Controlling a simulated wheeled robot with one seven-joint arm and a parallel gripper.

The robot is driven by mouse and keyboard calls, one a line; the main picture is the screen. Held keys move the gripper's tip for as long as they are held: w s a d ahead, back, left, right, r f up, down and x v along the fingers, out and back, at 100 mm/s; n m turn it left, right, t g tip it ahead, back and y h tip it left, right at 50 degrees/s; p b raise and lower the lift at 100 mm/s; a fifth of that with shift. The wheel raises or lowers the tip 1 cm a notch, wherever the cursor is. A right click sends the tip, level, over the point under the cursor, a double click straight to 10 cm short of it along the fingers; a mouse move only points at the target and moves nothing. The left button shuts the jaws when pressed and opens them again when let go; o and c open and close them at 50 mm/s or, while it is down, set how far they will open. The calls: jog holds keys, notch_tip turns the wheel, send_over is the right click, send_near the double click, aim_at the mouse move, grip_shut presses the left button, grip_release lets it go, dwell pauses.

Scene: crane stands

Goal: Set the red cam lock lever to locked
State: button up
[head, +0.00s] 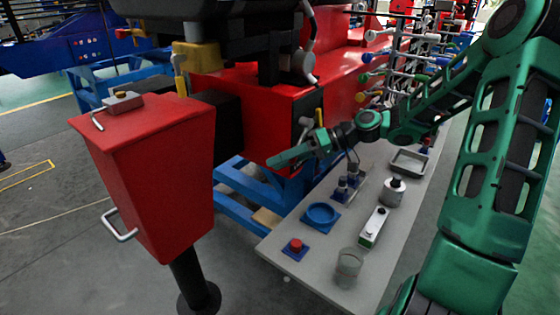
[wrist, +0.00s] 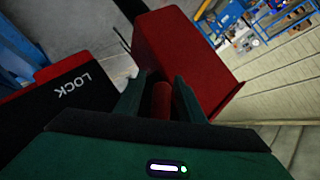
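In the wrist view a dark red rounded bar, which looks like the grip of the cam lock lever (wrist: 162,98), lies between the two green fingers of my gripper (wrist: 158,84). The fingers stand apart on either side of it, and I cannot tell whether either touches it. A black panel (wrist: 60,105) with the white word LOCK lies to the left. In the head view my gripper (head: 290,156) is in front of the large red machine (head: 262,95), above the blue frame. The lever cannot be made out there.
A red pedestal box (head: 150,170) with a side handle stands left of my gripper; a red box also shows in the wrist view (wrist: 180,55). A grey table (head: 325,270) below holds a red button (head: 295,245), a blue ring (head: 321,214) and a glass (head: 348,268).

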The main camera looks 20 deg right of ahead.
aim_at(301, 141)
jog(key=shift+r, duration=0.1)
jog(key=v, duration=1)
jog(key=shift+d, duration=0.3)
jog(key=shift+s+r, duration=0.1)
jog(key=shift+r, duration=0.05)
